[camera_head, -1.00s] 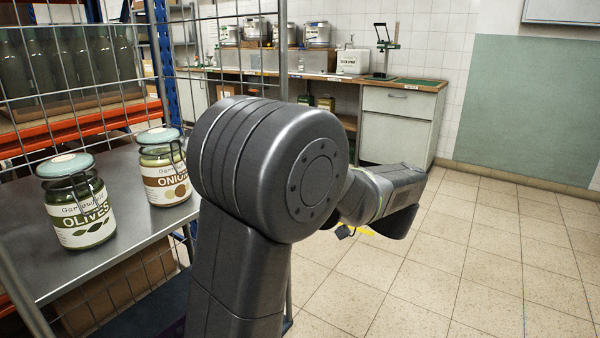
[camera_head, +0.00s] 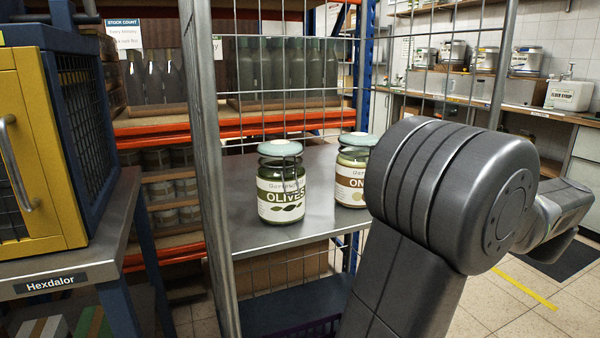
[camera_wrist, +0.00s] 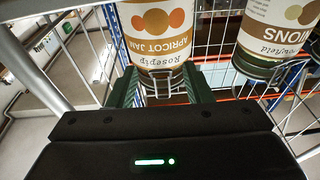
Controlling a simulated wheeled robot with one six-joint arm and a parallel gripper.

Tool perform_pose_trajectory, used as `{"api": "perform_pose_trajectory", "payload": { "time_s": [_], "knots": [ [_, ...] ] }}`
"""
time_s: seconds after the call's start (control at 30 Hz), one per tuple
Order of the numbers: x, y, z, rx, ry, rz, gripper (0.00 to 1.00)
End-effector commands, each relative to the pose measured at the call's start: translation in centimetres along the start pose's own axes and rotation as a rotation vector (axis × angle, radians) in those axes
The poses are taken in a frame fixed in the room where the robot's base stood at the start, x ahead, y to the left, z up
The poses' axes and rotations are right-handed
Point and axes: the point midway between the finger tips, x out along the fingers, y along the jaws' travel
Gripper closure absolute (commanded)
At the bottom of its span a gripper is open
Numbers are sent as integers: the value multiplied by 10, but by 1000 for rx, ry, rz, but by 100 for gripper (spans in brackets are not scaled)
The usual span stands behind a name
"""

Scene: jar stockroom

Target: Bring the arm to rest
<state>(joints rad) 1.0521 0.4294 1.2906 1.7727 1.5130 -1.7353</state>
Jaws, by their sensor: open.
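My arm (camera_head: 450,190) stands folded at the right of the head view, its forearm pointing right. My gripper (camera_wrist: 160,88) is hidden there. In the wrist view its two dark green fingers are apart. An apricot jam jar (camera_wrist: 158,38) shows upside down just beyond and between the fingertips; I cannot tell whether they touch it. The onions jar (camera_wrist: 268,35) is to its right. In the head view the olives jar (camera_head: 284,185) and the onions jar (camera_head: 354,175) stand upright on a grey shelf (camera_head: 240,238); no apricot jam jar shows there.
The shelf has wire mesh sides and a metal post (camera_head: 205,150) close to the jars. A yellow and blue cage cabinet (camera_head: 45,145) stands on a bench labelled Hexdalor at left. Orange racks stand behind. Floor (camera_head: 490,310) is open at lower right.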

Motion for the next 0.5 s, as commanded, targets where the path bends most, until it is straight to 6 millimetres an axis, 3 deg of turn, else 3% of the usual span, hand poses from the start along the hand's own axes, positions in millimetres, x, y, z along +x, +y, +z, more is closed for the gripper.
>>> {"api": "perform_pose_trajectory", "payload": {
  "time_s": [0.17,0.5],
  "knots": [
    [14,-1,0,1,0,-1,55],
    [13,0,0,1,-10,1,55]
  ]
}}
